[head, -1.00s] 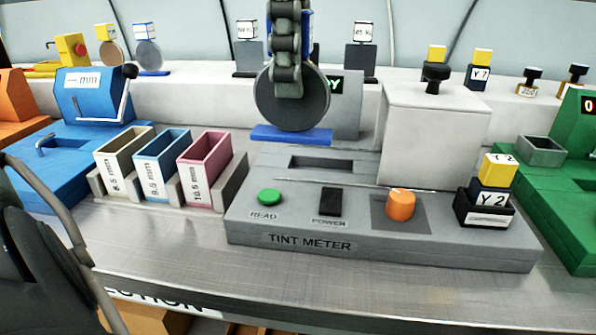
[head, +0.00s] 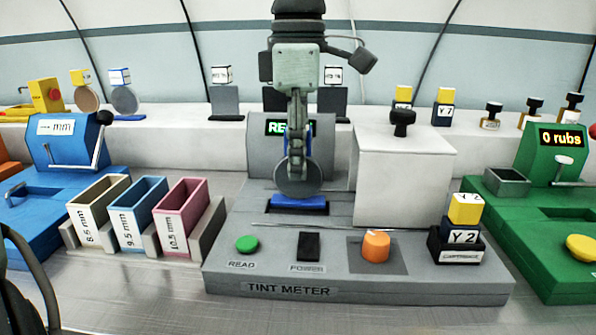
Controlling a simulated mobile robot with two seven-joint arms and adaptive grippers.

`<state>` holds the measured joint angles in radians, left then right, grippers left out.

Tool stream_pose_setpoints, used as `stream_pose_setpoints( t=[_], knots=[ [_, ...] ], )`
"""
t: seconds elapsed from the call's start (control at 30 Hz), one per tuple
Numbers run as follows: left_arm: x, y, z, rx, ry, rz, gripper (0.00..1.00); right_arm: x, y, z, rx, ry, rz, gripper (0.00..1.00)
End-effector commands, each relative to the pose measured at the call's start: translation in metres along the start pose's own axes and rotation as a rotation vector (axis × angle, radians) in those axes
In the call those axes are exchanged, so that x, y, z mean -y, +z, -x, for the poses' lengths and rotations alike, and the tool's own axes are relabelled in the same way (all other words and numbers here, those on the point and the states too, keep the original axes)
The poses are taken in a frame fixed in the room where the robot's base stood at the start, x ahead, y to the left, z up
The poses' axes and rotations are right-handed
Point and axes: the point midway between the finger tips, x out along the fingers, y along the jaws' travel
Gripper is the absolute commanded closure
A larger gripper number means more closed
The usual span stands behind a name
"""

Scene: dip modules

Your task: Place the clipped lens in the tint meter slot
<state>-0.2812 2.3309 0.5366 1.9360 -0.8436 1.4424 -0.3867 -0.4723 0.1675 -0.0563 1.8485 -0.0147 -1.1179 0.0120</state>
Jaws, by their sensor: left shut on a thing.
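The clipped lens is a dark grey disc (head: 312,181) with a blue clip (head: 299,203) along its bottom. My left gripper (head: 297,160) comes down from the top middle, shut on the upper part of the lens and hiding its middle. The lens is upright. The blue clip is over the slot area of the grey tint meter (head: 217,270) and hides most of the slot. I cannot tell whether the clip is seated in the slot or just above it. My right gripper is not in view.
A white block with a black knob (head: 402,170) stands close right of the lens. In front are a green READ button (head: 247,243), a black switch (head: 308,246) and an orange knob (head: 376,245). Left are three coloured bins (head: 125,212). A dark part of mine is at lower left.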

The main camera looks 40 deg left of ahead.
Motion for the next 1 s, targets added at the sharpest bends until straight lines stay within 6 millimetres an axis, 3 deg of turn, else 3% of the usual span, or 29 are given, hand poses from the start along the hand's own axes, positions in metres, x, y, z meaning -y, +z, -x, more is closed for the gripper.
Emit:
stream_pose_setpoints(
  t=[0.13,0.57,0.6,0.77,1.0],
  knots=[
    [0.001,-0.001,-0.021,-0.001,-0.003,0.001,1.00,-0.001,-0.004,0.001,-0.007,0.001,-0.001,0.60],
    [0.001,0.000,-0.026,0.000,-0.001,0.002,1.00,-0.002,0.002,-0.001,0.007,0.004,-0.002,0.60],
    [0.001,0.000,-0.026,0.000,-0.001,0.001,0.76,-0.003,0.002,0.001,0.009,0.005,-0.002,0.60],
    [0.001,0.000,-0.026,0.000,-0.001,0.001,0.57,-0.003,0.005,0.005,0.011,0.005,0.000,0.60],
    [0.001,0.000,-0.026,0.000,-0.001,0.001,0.56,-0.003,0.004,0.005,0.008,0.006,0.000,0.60]
  ],
)
